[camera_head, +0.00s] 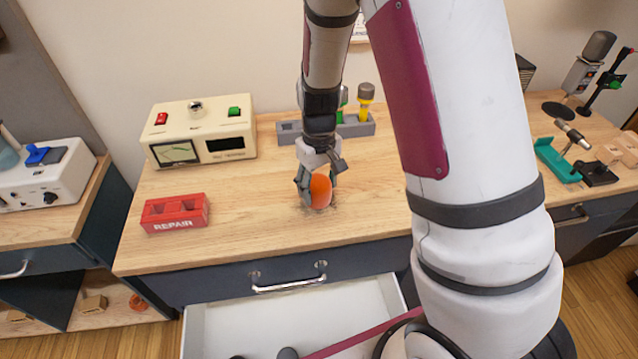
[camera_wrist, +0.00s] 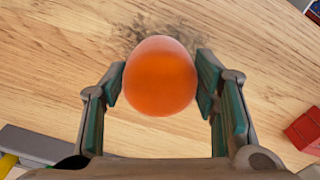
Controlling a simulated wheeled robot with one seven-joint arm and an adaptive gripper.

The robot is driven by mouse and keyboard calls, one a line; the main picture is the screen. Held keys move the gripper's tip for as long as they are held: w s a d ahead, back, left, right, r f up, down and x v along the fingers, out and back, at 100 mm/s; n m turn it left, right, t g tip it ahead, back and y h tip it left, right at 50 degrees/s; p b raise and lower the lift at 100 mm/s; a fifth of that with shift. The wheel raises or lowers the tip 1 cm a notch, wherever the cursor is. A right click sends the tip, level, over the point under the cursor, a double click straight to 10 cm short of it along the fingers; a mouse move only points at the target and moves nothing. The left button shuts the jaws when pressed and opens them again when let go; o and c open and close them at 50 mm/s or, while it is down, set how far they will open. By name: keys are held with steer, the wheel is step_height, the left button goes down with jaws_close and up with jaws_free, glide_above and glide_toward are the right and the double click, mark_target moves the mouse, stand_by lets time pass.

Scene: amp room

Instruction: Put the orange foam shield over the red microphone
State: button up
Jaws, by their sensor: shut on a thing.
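The orange foam shield (camera_head: 321,192) is a rounded, egg-like piece above the wooden worktop. My gripper (camera_head: 319,183) is shut on it, with one finger on each side. In the wrist view the shield (camera_wrist: 160,76) sits between the green-padded fingers (camera_wrist: 163,88). I cannot tell whether it touches the wood. I make out no red microphone; my arm covers part of the grey rack (camera_head: 360,127) at the back. A yellow microphone (camera_head: 365,102) with a grey head stands in that rack, and a green one (camera_head: 344,97) is partly hidden.
A red REPAIR holder (camera_head: 175,213) stands front left on the worktop (camera_head: 245,205). A cream meter box (camera_head: 202,130) stands behind it. An open white drawer (camera_head: 245,325) juts out below. A teal stand (camera_head: 556,161) and a desk microphone (camera_head: 585,70) are at right.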

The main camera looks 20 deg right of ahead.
mark_target(319, 182)
steer(key=shift+f, duration=0.1)
steer(key=o, duration=0.3)
steer(key=shift+f, duration=0.1)
steer(key=o, duration=0.5)
steer(key=shift+c, duration=0.2)
step_height(319, 182, up, 12)
steer(key=s+r+m+t, duration=0.1)
steer(key=s+r+t, duration=0.1)
steer(key=s+r, duration=0.6)
steer(key=s+r+m+t, duration=0.1)
steer(key=s+r+t, duration=0.2)
steer(key=s+r, duration=0.4)
steer(key=s, duration=0.5)
steer(key=shift+s+r+b, duration=0.2)
steer(key=shift+r+b, duration=0.15)
steer(key=shift+r, duration=0.05)
